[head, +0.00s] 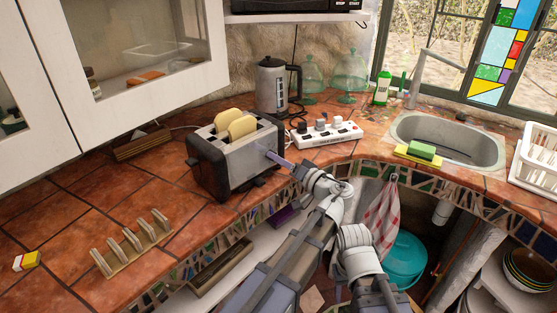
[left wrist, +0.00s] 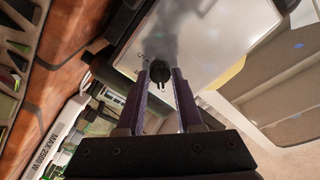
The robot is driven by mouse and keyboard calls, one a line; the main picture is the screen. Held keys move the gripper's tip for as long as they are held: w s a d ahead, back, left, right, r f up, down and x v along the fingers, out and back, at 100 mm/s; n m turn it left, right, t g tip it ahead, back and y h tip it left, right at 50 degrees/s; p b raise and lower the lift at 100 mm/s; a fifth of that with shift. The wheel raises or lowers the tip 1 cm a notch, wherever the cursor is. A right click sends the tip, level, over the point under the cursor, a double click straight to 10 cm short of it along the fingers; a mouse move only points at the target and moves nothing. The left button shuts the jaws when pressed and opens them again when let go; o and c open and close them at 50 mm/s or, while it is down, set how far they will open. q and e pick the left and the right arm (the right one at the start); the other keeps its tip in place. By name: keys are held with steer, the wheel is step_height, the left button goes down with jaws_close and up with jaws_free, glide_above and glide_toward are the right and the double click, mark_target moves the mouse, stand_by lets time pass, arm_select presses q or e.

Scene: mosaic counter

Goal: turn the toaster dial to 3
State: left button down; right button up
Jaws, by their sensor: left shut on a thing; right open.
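The toaster (head: 235,160) is silver and black and stands on the tiled counter with two slices of bread (head: 235,124) in its slots. Its metal end face (left wrist: 185,40) fills the upper middle of the left wrist view. The small dark dial (left wrist: 183,75) sits on that face, between the fingertips of my left gripper (left wrist: 162,76). This gripper (head: 276,158) is shut on the dial and reaches the toaster's right end in the head view. My right gripper is not seen.
A white power strip (head: 326,133) with plugs lies just right of the toaster; a kettle (head: 271,86) stands behind. A wooden toast rack (head: 131,243) and a small box (head: 26,261) are front left. The sink (head: 452,138) is at right. The counter's edge curves below my arm.

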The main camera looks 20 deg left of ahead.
arm_select(q)
steer(key=m, duration=0.4)
steer(key=shift+m, duration=2.4)
steer(key=c, duration=0.5)
jaws_free()
steer(key=shift+c, duration=0.2)
